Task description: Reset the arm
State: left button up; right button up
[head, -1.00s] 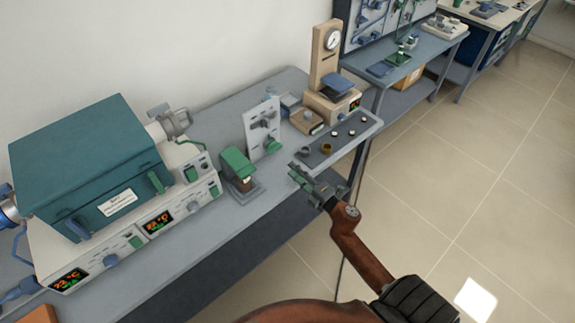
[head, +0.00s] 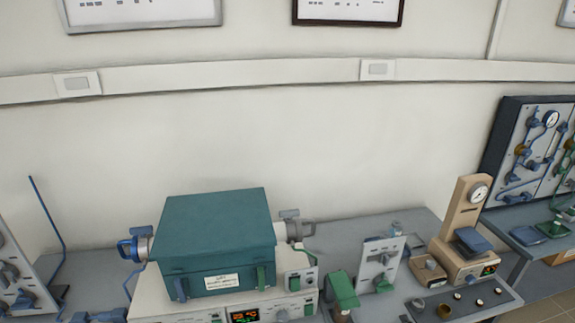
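Neither of my grippers shows clearly in the head view, and neither arm can be made out. The teal furnace box (head: 217,238) sits on a pale control base (head: 165,303) with lit displays, on the grey bench (head: 340,236). The lower part of the base is cut off by the bottom edge of the picture.
A green-topped device (head: 343,290) and an upright white panel (head: 379,264) stand right of the furnace. Further right are a beige gauge stand (head: 465,215) and a dark tray (head: 440,309) with small round parts. A blue-fitted panel (head: 15,270) stands at far left.

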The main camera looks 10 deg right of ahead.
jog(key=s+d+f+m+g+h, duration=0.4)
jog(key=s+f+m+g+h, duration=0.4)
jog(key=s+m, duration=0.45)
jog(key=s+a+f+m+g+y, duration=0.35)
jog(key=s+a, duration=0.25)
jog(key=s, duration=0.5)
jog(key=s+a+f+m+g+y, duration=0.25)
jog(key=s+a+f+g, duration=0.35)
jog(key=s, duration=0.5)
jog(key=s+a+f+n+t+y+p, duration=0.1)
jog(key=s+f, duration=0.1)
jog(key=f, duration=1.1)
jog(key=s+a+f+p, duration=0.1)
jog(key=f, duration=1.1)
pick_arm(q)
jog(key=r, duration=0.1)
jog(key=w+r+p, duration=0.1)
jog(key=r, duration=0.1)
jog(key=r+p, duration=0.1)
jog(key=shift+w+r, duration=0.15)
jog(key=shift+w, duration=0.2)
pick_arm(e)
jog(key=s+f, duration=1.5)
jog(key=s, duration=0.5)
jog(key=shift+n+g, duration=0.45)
